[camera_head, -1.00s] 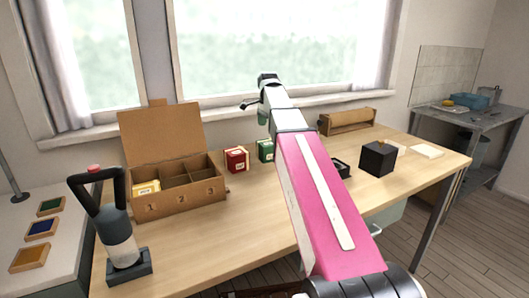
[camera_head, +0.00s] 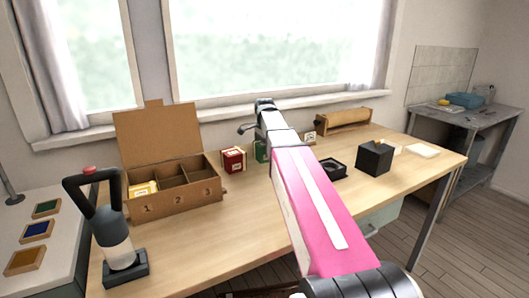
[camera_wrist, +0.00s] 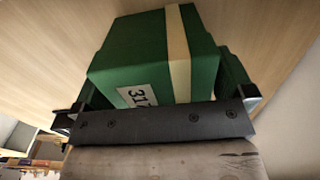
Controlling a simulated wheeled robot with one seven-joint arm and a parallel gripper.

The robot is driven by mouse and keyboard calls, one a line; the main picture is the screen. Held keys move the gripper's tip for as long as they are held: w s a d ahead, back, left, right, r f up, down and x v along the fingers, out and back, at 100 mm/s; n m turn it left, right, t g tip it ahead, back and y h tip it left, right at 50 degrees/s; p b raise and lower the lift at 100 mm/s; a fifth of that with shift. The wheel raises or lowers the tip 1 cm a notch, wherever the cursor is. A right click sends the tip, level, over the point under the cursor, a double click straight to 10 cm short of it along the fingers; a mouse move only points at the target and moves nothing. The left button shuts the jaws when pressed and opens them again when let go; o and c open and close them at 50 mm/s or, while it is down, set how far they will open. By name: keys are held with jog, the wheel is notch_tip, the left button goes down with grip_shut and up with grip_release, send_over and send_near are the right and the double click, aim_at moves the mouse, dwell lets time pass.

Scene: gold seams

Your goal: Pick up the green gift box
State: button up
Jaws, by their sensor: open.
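The green gift box (camera_head: 261,151) stands on the wooden table, right of the red box, partly hidden by my arm in the head view. In the wrist view the green gift box (camera_wrist: 140,55) is large and close, with a cream ribbon and a white number label. My gripper (camera_wrist: 165,85) is open, with the box between its two fingers. I cannot tell whether the fingers touch the box. In the head view my arm hides the fingers.
A red box (camera_head: 233,159) stands close left of the green one. A cardboard compartment box (camera_head: 180,202) with a yellow box (camera_head: 143,189) inside is further left. A black tray (camera_head: 332,168), a black cube (camera_head: 375,158) and a wooden holder (camera_head: 345,120) are to the right.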

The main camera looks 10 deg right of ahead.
jog(key=shift+f, duration=0.3)
jog(key=c, duration=0.9)
jog(key=shift+r, duration=0.2)
